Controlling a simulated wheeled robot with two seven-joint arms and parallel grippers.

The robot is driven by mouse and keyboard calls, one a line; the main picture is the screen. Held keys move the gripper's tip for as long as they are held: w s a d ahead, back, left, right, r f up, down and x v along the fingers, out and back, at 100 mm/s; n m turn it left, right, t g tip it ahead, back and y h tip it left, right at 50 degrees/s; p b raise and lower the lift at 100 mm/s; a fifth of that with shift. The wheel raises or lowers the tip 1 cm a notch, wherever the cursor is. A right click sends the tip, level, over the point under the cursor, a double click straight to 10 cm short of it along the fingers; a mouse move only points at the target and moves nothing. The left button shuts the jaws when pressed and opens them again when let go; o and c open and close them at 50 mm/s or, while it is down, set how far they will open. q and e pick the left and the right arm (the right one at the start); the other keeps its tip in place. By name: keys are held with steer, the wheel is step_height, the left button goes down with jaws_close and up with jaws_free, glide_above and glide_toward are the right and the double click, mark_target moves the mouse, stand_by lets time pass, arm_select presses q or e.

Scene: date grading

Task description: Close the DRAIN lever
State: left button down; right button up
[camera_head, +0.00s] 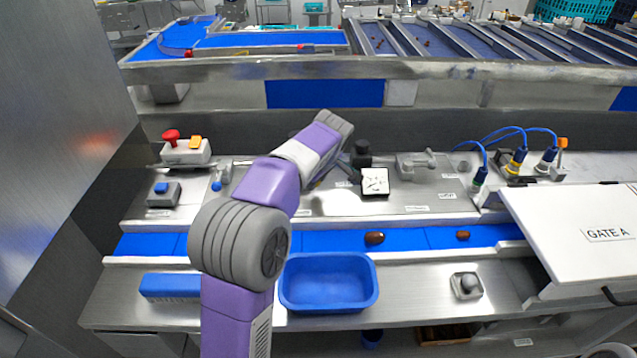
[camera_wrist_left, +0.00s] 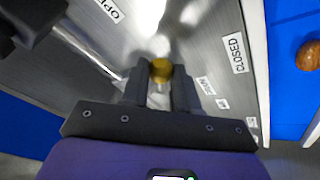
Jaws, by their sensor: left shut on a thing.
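In the left wrist view a lever with a yellow knob (camera_wrist_left: 160,70) stands between the fingers of my left gripper (camera_wrist_left: 157,92). The gripper is shut on it. A CLOSED label (camera_wrist_left: 236,53) is on the steel panel to the right of the knob, and a partly cut-off label that looks like OPEN (camera_wrist_left: 110,8) is at the upper left. A small label (camera_wrist_left: 206,86) near the knob is too small to read surely. In the head view my left arm reaches over the panel (camera_head: 415,199) and mostly hides the lever and gripper. My right gripper is not visible.
A blue belt (camera_head: 330,240) with brown dates (camera_head: 374,238) runs in front of the panel. A blue tray (camera_head: 328,302) stands before it. A dial gauge (camera_head: 375,181), a grey lever handle (camera_head: 416,162), a red-button box (camera_head: 186,152) and the white GATE A cover (camera_head: 570,230) are nearby.

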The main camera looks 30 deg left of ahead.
arm_select(q)
steer(key=shift+s+a+m+t+h+b, duration=0.15)
steer(key=shift+s+m+t+h+b, duration=0.25)
steer(key=shift+m, duration=0.5)
steer(key=m, duration=0.1)
steer(key=s+m, duration=0.1)
steer(key=shift+s+a+m+h, duration=0.2)
steer(key=shift+a+m+h, duration=0.1)
steer(key=shift+m+h, duration=0.1)
steer(key=m, duration=0.1)
steer(key=s+a+m+h, duration=0.1)
steer(key=shift+m+t, duration=0.3)
steer(key=shift+t, duration=0.1)
steer(key=shift+s+a+m+h+p, duration=0.25)
steer(key=shift+a+m+h, duration=0.15)
steer(key=shift+m, duration=0.55)
steer(key=shift+s+a+m+h+p, duration=0.25)
steer(key=shift+m+h, duration=0.15)
steer(key=shift+m, duration=0.55)
steer(key=c, duration=0.9)
jaws_free()
steer(key=shift+r, duration=0.1)
steer(key=v, duration=0.7)
steer(key=shift+s+r, duration=0.15)
steer(key=shift+s, duration=0.1)
